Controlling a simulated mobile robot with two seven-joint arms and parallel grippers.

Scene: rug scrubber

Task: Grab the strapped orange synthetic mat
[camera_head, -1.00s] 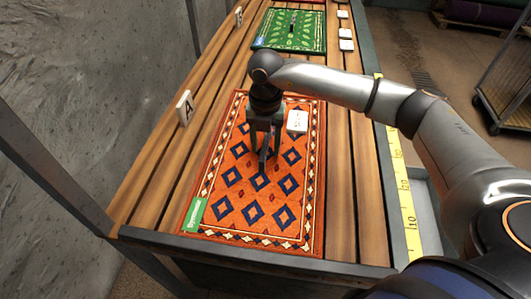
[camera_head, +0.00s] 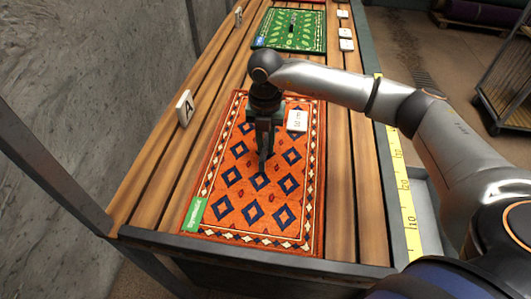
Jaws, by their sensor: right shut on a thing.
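The orange mat (camera_head: 222,213) lies flat on the slatted wooden table, with dark blue diamonds, a patterned border and a green label at its lower left corner. A dark strap handle (camera_head: 263,160) shows near its middle, partly hidden by my right gripper (camera_head: 265,138). My right gripper points down over the mat and is shut on the strap handle. The fingertips' exact contact is hard to see. My left gripper is not in view.
A white tag (camera_head: 297,121) lies on the mat's right side. A green leaf-patterned mat (camera_head: 306,36) lies farther back. An "A" marker (camera_head: 185,108) stands at the table's left edge. A yellow measuring tape (camera_head: 403,190) runs along the right edge.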

